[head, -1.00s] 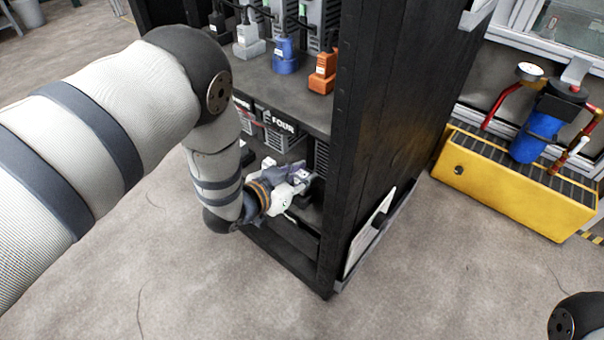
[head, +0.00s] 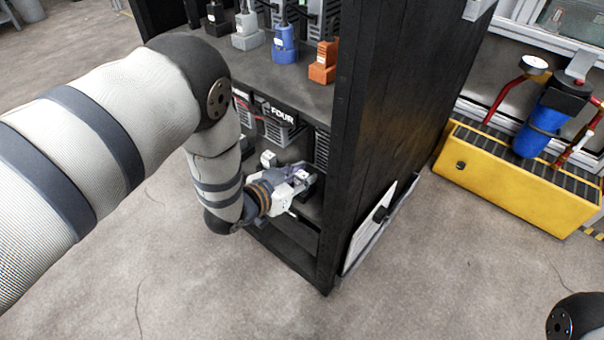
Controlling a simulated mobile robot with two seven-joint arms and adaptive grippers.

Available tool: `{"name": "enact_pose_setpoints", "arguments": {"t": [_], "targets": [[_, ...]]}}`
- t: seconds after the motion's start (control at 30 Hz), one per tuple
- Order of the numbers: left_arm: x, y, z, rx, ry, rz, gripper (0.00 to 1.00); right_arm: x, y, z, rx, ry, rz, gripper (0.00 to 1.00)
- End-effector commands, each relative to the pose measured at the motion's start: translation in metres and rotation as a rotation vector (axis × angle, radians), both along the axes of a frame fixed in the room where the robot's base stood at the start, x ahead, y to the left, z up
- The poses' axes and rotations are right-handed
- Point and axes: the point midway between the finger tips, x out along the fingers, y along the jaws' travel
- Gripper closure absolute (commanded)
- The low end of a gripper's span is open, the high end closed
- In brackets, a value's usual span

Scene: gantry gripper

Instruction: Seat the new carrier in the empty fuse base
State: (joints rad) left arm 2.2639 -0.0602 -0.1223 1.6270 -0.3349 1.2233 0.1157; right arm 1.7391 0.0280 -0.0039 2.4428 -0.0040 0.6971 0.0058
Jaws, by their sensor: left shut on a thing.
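My left gripper (head: 301,180) reaches into the lower bay of the black cabinet (head: 345,130). It is shut on a small dark thing at its fingertips, probably the new carrier, though its shape is mostly hidden by the fingers. I cannot tell whether the held thing touches anything in the bay. A small pale block (head: 268,158) shows just behind the hand. I cannot make out the empty fuse base; that part of the bay is dark and partly covered by the hand. My right gripper is out of view.
Above the hand is a unit labelled FOUR (head: 281,117). The shelf higher up carries a grey plug (head: 247,38), a blue plug (head: 285,50) and an orange plug (head: 322,65). A yellow case (head: 515,180) stands at right. The floor in front is clear.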

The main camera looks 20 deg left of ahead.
Motion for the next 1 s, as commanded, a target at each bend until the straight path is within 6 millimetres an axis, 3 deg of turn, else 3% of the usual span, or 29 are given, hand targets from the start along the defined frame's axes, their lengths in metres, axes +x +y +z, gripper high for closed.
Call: {"name": "enact_pose_setpoints", "arguments": {"t": [0.1,0.13,0.2,0.23,0.57,1.0], "targets": [[0.000,0.000,-0.004,0.000,0.000,0.000,1.00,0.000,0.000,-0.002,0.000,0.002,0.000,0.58],[0.000,0.000,-0.003,0.000,0.000,0.000,0.74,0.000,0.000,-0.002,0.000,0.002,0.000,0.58],[0.000,0.000,-0.003,0.000,0.000,0.000,0.58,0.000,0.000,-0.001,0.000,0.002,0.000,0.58],[0.000,0.000,-0.003,0.000,0.000,0.000,0.55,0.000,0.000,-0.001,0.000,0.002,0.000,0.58],[-0.004,0.002,-0.001,0.000,0.000,0.000,0.55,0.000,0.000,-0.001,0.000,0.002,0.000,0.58],[-0.092,0.034,0.038,0.001,0.002,0.002,0.55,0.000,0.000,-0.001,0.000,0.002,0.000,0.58]]}}
